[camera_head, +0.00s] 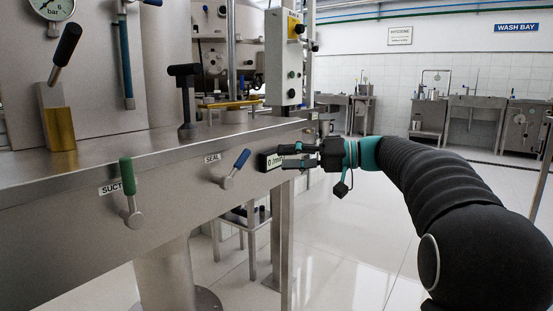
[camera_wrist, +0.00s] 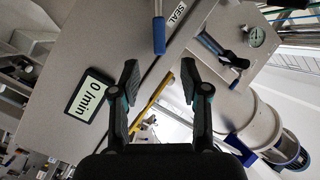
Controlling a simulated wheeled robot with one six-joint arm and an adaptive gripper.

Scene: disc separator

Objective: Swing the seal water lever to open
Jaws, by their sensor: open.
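The seal water lever (camera_head: 236,168) has a blue handle on a metal pivot on the front face of the steel bench, beside the SEAL label (camera_head: 212,158). Its handle slants up to the right. In the wrist view the blue handle (camera_wrist: 159,36) shows at the top, beyond the fingertips and roughly between their lines. My gripper (camera_head: 287,157) is open and empty, to the right of the lever in the head view and apart from it. Both fingers of my gripper (camera_wrist: 159,72) show spread in the wrist view.
A display reading 0 /min (camera_wrist: 90,97) is close to my gripper on the same face. A green-handled suction lever (camera_head: 127,178) sits further left. A black T-handle (camera_head: 185,95) and a control box (camera_head: 284,60) stand above. The floor to the right is open.

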